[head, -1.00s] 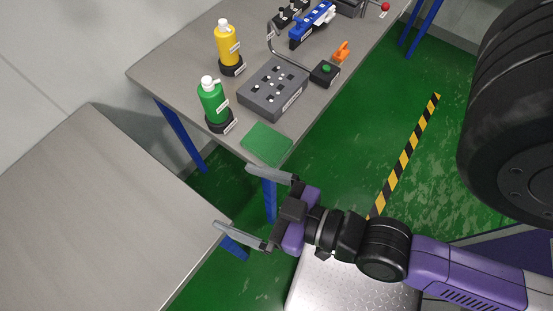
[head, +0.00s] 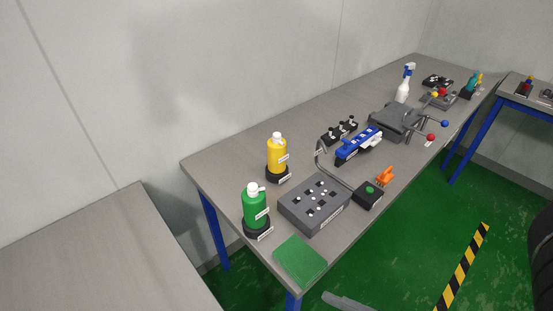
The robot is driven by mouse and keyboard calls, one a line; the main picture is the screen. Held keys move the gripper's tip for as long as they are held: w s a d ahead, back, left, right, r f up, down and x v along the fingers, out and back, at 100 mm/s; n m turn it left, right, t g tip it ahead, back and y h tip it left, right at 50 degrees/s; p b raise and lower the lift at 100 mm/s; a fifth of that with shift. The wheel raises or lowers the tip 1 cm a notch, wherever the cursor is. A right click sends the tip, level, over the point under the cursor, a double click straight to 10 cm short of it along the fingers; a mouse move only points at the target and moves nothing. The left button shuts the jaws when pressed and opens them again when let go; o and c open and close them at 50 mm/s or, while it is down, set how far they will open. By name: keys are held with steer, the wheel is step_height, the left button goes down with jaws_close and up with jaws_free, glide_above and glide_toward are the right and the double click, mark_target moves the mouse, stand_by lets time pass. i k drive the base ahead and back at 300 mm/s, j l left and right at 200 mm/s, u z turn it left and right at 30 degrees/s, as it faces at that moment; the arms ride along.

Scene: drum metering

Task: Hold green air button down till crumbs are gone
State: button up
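The green air button (head: 370,190) sits on a small black box (head: 367,200) near the front edge of the grey table. A bent grey tube (head: 335,172) runs from beside that box to over the grey block (head: 300,205). The block's top has dark square pockets and several small white pieces, which may be the crumbs; they are too small to tell. Only a grey finger of my gripper (head: 345,302) shows at the bottom edge, below the table front and well apart from the button. The rest of the gripper is out of frame.
A green bottle (head: 254,205), a yellow bottle (head: 276,155) and a green pad (head: 299,261) stand or lie around the block. An orange clip (head: 385,175) and a blue tool (head: 358,145) are close to the button. Green floor is open in front.

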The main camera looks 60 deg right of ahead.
mark_target(369, 190)
steer(key=z, duration=1.3)
